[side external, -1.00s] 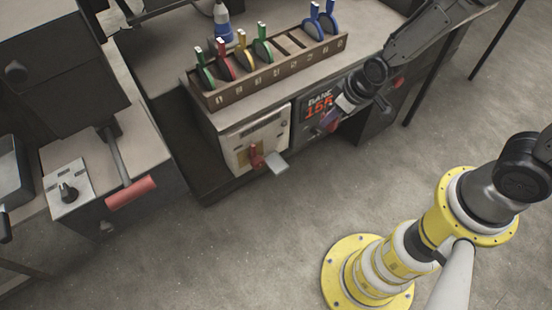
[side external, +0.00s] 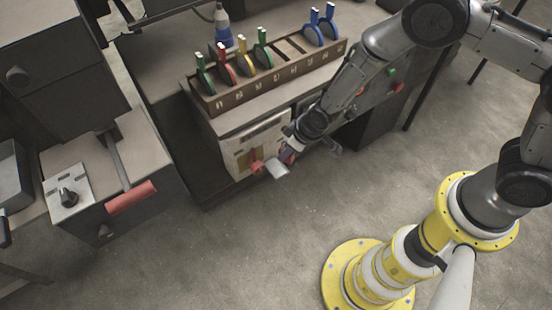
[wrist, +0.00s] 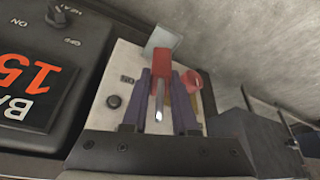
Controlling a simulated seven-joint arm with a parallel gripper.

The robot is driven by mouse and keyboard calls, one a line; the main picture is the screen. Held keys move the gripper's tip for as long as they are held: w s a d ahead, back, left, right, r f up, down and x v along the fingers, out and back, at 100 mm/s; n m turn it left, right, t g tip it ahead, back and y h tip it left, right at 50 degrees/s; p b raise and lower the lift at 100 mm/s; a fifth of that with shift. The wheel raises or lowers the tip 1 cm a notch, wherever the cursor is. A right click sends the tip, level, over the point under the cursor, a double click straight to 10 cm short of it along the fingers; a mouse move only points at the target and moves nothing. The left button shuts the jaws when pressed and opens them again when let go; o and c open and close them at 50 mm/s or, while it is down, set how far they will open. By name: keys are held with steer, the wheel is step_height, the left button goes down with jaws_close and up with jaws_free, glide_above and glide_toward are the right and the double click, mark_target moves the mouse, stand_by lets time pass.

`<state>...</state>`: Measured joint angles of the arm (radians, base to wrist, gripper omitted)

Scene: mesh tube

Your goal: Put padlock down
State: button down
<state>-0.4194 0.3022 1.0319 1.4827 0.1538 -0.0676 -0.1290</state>
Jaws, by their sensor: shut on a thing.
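My gripper (wrist: 162,78) has its two dark purple fingers shut on a red padlock (wrist: 163,66). The padlock's silver shackle (wrist: 160,103) lies between the fingers and points back toward the wrist camera. In the side view my gripper (side external: 287,155) is in front of the pale switch panel (side external: 267,131), at its lower right, beside the grey metal plate (side external: 277,172) and the red handle (side external: 256,167). In the wrist view the padlock overlaps the plate (wrist: 162,39); I cannot tell whether they touch. The red handle (wrist: 192,80) is just right of the fingers.
A rack (side external: 272,77) of coloured tools stands on the bench above the panel. A dark unit with a lit display (wrist: 28,90) adjoins the panel. A lever with a red grip (side external: 131,197) sticks out at left. The concrete floor (side external: 240,250) in front is clear.

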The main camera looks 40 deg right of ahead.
steer(key=w+f, duration=0.1)
steer(key=f, duration=0.1)
steer(key=w+a+f, duration=0.1)
steer(key=w, duration=0.1)
steer(key=shift+a+f, duration=0.15)
steer(key=shift+f, duration=0.25)
steer(key=shift+w+f, duration=0.1)
steer(key=shift+f, duration=1.5)
steer(key=shift+f, duration=0.15)
steer(key=c, duration=0.7)
jaws_free()
steer(key=v, duration=1.2)
